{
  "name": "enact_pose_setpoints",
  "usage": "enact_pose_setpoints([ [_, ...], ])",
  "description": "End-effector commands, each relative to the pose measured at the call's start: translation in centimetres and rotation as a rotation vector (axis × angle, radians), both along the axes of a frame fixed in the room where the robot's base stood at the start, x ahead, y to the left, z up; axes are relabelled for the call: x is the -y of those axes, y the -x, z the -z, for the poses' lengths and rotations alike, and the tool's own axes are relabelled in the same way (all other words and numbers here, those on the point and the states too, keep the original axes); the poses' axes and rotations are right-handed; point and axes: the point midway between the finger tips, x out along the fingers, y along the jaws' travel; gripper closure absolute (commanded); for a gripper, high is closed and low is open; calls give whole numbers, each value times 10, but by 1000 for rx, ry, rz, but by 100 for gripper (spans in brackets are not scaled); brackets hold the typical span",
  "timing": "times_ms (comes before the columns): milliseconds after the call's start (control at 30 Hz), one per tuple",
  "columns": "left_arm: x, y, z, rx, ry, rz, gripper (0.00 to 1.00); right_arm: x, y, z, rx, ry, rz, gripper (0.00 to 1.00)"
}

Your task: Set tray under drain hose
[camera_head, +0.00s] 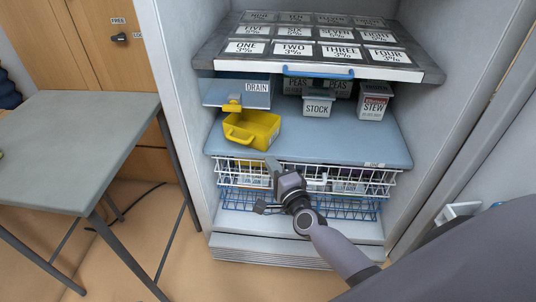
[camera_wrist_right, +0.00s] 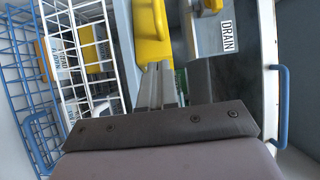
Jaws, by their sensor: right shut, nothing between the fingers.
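A yellow tray (camera_head: 262,127) with a front handle stands on the blue-grey shelf inside the white cabinet, turned a little askew. A yellow drain hose end (camera_head: 232,104) hangs from the panel marked DRAIN (camera_head: 257,88), just above the tray's back left part in the picture. Whether it is fully over the tray is hard to tell. My right gripper (camera_head: 271,163) is shut and empty at the shelf's front edge, in front of the tray. In the right wrist view its fingers (camera_wrist_right: 157,85) point at the yellow tray (camera_wrist_right: 150,22), seemingly without holding it. My left gripper is not in view.
White and blue wire baskets (camera_head: 375,182) hang below the shelf, close to my right gripper. Boxes marked STOCK (camera_head: 318,106) and STEW (camera_head: 373,106) are to the right. A drawer with a blue handle (camera_head: 318,72) is above. A grey table (camera_head: 70,140) stands at left.

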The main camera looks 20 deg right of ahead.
Motion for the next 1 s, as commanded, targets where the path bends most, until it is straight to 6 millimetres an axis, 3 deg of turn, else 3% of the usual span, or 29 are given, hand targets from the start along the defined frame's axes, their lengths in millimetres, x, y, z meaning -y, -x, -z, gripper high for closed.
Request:
enact_pose_setpoints([
  [100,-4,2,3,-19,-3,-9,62,0,23,-1,-2,2,0,100],
  [333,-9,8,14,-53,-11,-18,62,0,51,0,-1,2,0,100],
  [767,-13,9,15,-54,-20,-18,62,-1,60,0,0,1,0,100],
  [900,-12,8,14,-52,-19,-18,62,1,59,-1,0,-1,4,58],
  [1000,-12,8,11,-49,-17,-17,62,5,58,-2,-4,-8,16,57],
])
